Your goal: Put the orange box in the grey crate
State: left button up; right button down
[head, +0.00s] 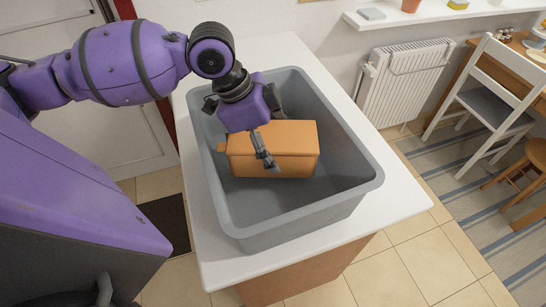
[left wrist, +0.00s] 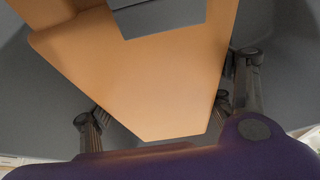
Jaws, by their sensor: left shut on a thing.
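The orange box (head: 285,150) is inside the grey crate (head: 265,237), within its walls. In the head view I cannot tell whether its underside touches the crate floor. My left gripper (head: 268,140) reaches down into the crate and is shut on the box, with one finger showing across its near side. In the left wrist view the orange box (left wrist: 140,80) fills the middle, between the fingers of my left gripper (left wrist: 165,115). Grey crate surfaces show behind it. My right gripper is in neither view.
The crate stands on a white-topped counter (head: 395,208) with bare surface at the right front. A white radiator (head: 405,80), a wall shelf (head: 420,14) and a white chair (head: 490,95) are to the right. A dark mat (head: 165,222) lies on the tiled floor at left.

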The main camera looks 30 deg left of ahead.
pick_arm(q)
notch_tip(320, 180, down, 4)
jog(key=shift+f, duration=0.1)
jog(key=shift+f, duration=0.15)
jog(key=o, duration=1.3)
